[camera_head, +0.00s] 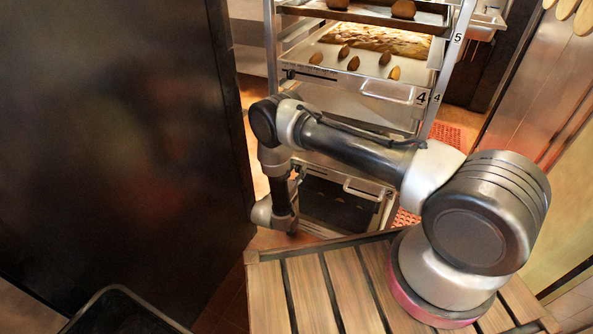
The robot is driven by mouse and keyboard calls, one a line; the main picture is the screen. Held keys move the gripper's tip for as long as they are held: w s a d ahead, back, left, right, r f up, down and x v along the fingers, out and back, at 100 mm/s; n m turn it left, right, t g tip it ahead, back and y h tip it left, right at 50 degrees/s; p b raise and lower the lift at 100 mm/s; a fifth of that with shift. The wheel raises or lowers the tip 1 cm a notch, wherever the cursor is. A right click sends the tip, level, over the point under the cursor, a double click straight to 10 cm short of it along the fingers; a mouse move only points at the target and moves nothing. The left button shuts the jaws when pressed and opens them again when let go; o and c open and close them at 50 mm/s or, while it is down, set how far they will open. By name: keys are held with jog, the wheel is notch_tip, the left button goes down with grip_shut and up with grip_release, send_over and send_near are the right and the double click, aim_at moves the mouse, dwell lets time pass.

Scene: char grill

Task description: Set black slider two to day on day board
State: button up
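The rack holds a tray marked 4 (415,97) with brown rolls and a flat bread, another above, and a dark lower tray (340,205). A large dark panel (110,130) fills the left. A slatted wooden top (345,290) lies in front; a black bin (115,305) stands bottom left.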

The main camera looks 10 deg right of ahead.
jog(key=v, duration=1.2)
